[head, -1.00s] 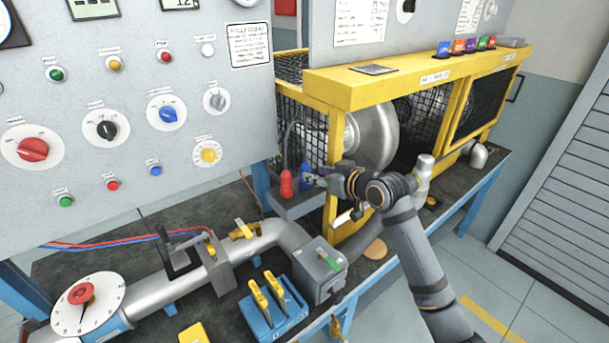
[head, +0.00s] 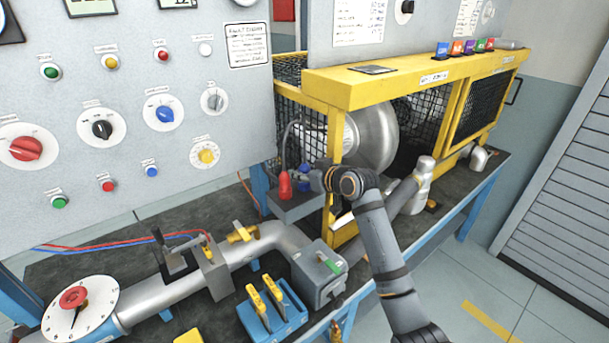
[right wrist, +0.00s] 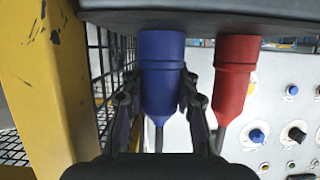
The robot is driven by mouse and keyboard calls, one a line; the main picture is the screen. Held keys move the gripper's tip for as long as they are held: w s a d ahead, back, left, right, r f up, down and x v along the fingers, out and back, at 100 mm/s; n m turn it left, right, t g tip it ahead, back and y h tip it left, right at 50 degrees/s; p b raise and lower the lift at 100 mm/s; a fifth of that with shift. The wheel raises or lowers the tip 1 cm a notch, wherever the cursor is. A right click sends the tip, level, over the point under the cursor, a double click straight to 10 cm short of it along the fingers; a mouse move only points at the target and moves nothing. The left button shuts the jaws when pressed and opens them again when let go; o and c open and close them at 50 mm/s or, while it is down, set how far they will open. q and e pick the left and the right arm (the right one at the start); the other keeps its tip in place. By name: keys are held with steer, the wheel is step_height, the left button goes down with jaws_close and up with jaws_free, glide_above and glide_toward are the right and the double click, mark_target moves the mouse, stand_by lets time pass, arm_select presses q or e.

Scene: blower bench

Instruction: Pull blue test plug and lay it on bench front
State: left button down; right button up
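The blue test plug (head: 304,185) stands in the grey socket box (head: 296,209) by the yellow cage post, partly hidden by my right gripper (head: 312,181). In the right wrist view the blue plug (right wrist: 161,75) lies between the two fingers of my right gripper (right wrist: 161,85). The fingertips appear to touch both its sides, and its wide end meets the edge of the grey box (right wrist: 210,17). The black bench (head: 440,220) runs along below; its front edge is the blue rail. My left gripper is not in view.
A red plug (head: 285,186) stands close beside the blue one, near a fingertip. The yellow cage frame (head: 337,165) is close behind the gripper. A pipe with a grey valve box (head: 318,272) and a blue block with yellow levers (head: 270,312) occupy the bench front.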

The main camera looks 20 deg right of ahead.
jaws_close()
steer(key=shift+r+p, duration=0.7)
steer(key=shift+p, duration=0.1)
stand_by(0.5)
steer(key=shift+r+p, duration=1.9)
steer(key=shift+p, duration=0.05)
